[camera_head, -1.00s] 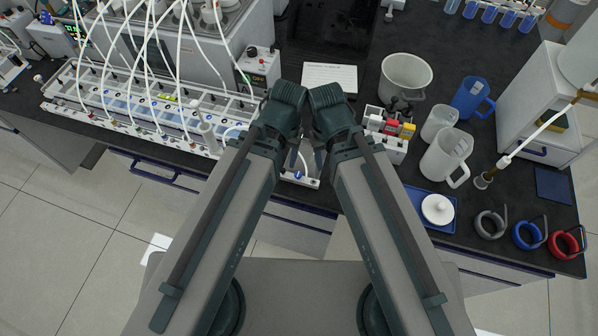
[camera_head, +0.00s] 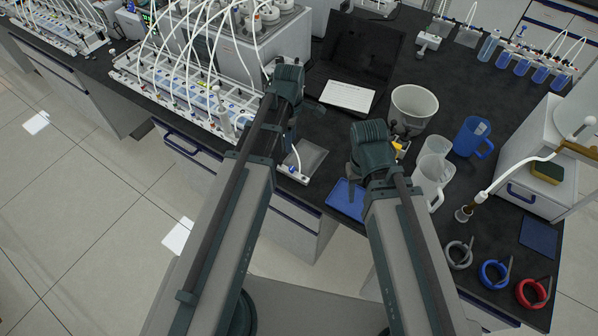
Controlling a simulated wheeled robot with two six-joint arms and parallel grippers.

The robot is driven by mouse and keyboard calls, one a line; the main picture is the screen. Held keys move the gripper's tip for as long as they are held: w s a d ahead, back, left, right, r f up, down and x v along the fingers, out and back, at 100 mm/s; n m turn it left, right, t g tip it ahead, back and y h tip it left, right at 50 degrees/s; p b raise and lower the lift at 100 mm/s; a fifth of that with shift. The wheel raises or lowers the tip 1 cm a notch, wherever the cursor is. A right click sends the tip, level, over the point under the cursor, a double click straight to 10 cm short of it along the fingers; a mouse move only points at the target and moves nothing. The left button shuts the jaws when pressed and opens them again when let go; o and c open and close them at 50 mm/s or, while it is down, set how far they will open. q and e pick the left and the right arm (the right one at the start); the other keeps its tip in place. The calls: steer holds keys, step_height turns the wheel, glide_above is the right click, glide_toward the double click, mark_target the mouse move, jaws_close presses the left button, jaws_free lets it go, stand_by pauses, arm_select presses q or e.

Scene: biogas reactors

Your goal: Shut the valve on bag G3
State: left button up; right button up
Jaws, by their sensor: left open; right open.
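I cannot read any bag label, so I cannot tell which is bag G3.
A long white rack (camera_head: 185,100) with many tubes stands left. A dark laptop-like panel (camera_head: 355,55), white card (camera_head: 347,96), pale pot (camera_head: 413,108), clear jugs (camera_head: 432,178), blue jug (camera_head: 471,138) and coloured rings (camera_head: 494,273) occupy the right. Blue tray (camera_head: 345,199) is at the front edge.

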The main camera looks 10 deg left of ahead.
mark_target(292, 168)
arm_select(q)
step_height(292, 168, down, 14)
steer(key=b, duration=1.4)
steer(key=shift+r, duration=0.1)
jaws_close()
